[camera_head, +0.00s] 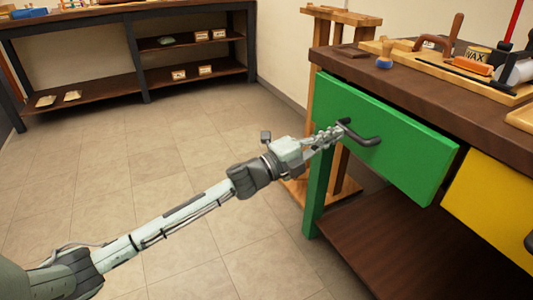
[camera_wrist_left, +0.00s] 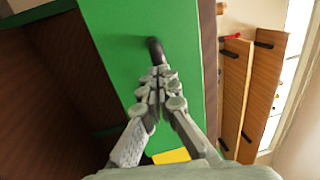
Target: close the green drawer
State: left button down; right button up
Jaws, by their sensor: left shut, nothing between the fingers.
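The green drawer (camera_head: 395,155) is under the brown bench top. Its front seems to stand a little out from the bench, but how far is hard to tell. A dark bar handle (camera_head: 364,137) is on its front. My left gripper (camera_head: 333,134) is shut and empty, with its fingertips at the left end of the handle. In the left wrist view, the closed fingertips (camera_wrist_left: 158,78) are in front of the green face (camera_wrist_left: 120,30), and the dark handle (camera_wrist_left: 155,48) shows just beyond them. Whether they touch the handle or the face is unclear. My right gripper is not in view.
A yellow drawer (camera_head: 492,205) is right of the green one. Tools and a wax tin (camera_head: 477,55) lie on the bench top (camera_head: 420,88). A lower brown shelf (camera_head: 370,245) is below. A wooden stand (camera_head: 342,17) is behind the bench. The tiled floor at left is clear.

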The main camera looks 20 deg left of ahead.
aim_at(346, 131)
pick_arm(q)
jog(key=shift+f+x, duration=0.2)
jog(key=shift+x, duration=0.8)
jog(key=shift+f+x, duration=0.15)
jog(key=shift+x, duration=0.9)
jog(key=shift+w, duration=0.1)
